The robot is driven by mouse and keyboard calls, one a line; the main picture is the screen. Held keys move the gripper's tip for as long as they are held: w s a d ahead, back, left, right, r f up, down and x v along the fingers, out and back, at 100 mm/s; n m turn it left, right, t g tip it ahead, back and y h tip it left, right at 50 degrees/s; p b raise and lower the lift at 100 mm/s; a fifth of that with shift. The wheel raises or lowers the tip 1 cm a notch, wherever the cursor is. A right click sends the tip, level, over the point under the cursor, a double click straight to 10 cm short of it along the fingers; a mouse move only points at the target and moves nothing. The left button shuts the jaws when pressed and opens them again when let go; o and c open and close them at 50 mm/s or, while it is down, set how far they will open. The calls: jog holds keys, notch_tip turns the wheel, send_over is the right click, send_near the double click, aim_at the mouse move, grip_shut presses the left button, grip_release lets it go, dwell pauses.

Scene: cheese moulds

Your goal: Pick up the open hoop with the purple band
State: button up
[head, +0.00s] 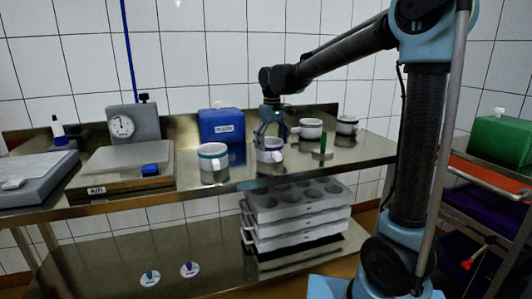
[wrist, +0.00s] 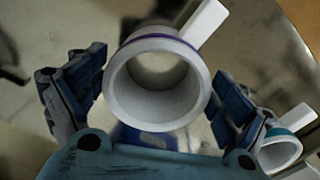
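The white open hoop with the purple band (wrist: 158,112) fills the middle of the wrist view, upright and empty, with its handle pointing to the upper right. In the head view the purple-banded hoop (head: 270,155) stands on the steel bench. My gripper (head: 270,138) points down right over it. In the wrist view my gripper (wrist: 160,84) is open, with one finger on each side of the hoop. The fingers look close to its wall; I cannot tell whether they touch. The fingers partly hide the hoop in the head view.
A teal-banded hoop (head: 213,168) stands to the left and two more white hoops, one here (head: 311,129) and one here (head: 347,125), stand to the right. A green upright item (head: 323,145) is close by on the right. A blue box (head: 221,126) stands behind.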

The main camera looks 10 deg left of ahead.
jog(key=c, duration=0.4)
jog(key=shift+c, duration=0.2)
notch_tip(320, 180, up, 10)
dwell(0.4)
